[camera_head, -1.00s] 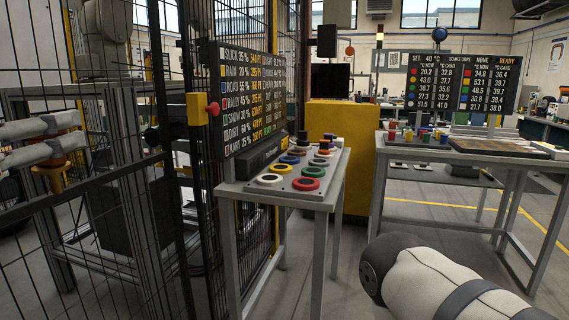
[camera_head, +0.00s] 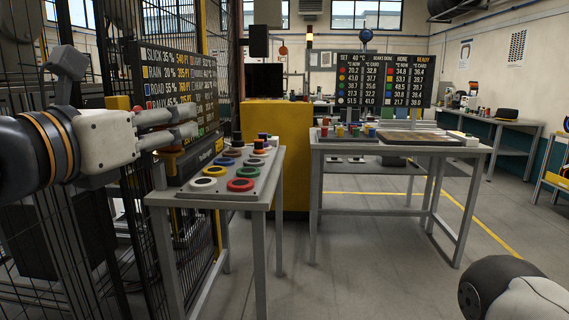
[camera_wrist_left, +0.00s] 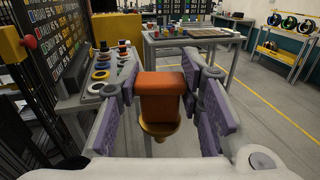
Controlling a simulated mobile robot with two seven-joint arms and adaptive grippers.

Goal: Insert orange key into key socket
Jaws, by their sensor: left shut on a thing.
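The orange key (camera_wrist_left: 160,97) has a blocky orange head with a brass-coloured round part below it. In the left wrist view it sits between the purple-padded fingers of my left gripper (camera_wrist_left: 161,100), which is shut on it. I cannot pick out the key socket for certain. My right gripper is out of view; only part of my right arm shows at the lower right.
A grey table (camera_head: 161,198) holds a panel of coloured rings (camera_head: 241,184) below the price board (camera_head: 175,85). A wire fence stands at the left, with a red button (camera_wrist_left: 30,42) on a yellow box. A second table (camera_head: 330,145) stands right; floor between is clear.

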